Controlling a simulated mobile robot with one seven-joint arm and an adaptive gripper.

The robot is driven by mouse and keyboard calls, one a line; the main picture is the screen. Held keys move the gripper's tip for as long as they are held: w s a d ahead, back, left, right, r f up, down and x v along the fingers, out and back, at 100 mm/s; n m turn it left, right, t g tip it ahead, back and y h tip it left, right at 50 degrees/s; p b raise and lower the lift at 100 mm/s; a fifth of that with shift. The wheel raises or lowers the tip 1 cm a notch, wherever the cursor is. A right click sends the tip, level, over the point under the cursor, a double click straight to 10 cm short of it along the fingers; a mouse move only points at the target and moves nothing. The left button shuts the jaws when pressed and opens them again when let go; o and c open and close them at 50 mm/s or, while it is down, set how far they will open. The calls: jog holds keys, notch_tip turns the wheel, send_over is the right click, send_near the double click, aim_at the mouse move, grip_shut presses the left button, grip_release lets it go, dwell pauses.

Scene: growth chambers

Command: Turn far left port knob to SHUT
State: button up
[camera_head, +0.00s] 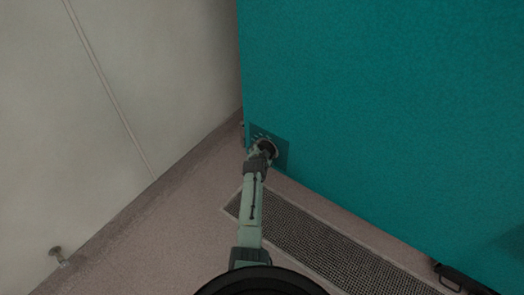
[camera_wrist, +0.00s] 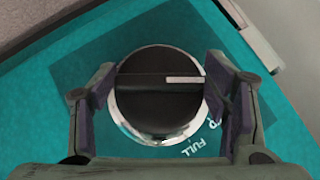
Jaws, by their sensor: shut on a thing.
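The port knob (camera_wrist: 158,100) is a round black knob with a raised bar across it, set in a shiny metal ring. A pale marker on the bar points to the right in the wrist view. Part of the lettering, including "FULL", shows below right of the knob; no SHUT label is readable. My gripper (camera_wrist: 160,98) has one finger on each side of the knob, at the ends of the bar, and is shut on it. In the head view my gripper (camera_head: 266,149) is at the dark plate (camera_head: 282,154) low on the teal chamber wall, and covers most of the knob.
The teal chamber wall (camera_head: 390,110) fills the right. A pale wall (camera_head: 90,110) stands on the left. A floor grate (camera_head: 320,243) runs along the chamber's base.

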jog(key=shift+f+n+g+h+b, duration=0.25)
jog(key=shift+n+g+h+b, duration=0.55)
jog(key=shift+b, duration=0.45)
jog(key=g+h+b, duration=0.1)
jog(key=b, duration=0.1)
jog(key=shift+d+n+h+b, duration=0.15)
jog(key=shift+n+h+b, duration=0.15)
jog(key=shift+n+b, duration=0.1)
jog(key=shift+r+g+h+b, duration=0.1)
jog(key=shift+g+h+b, duration=0.2)
jog(key=shift+b, duration=0.1)
jog(key=shift+r, duration=0.1)
jog(key=o, duration=0.9)
jog(key=shift+d, duration=0.1)
jog(key=shift+o, duration=0.2)
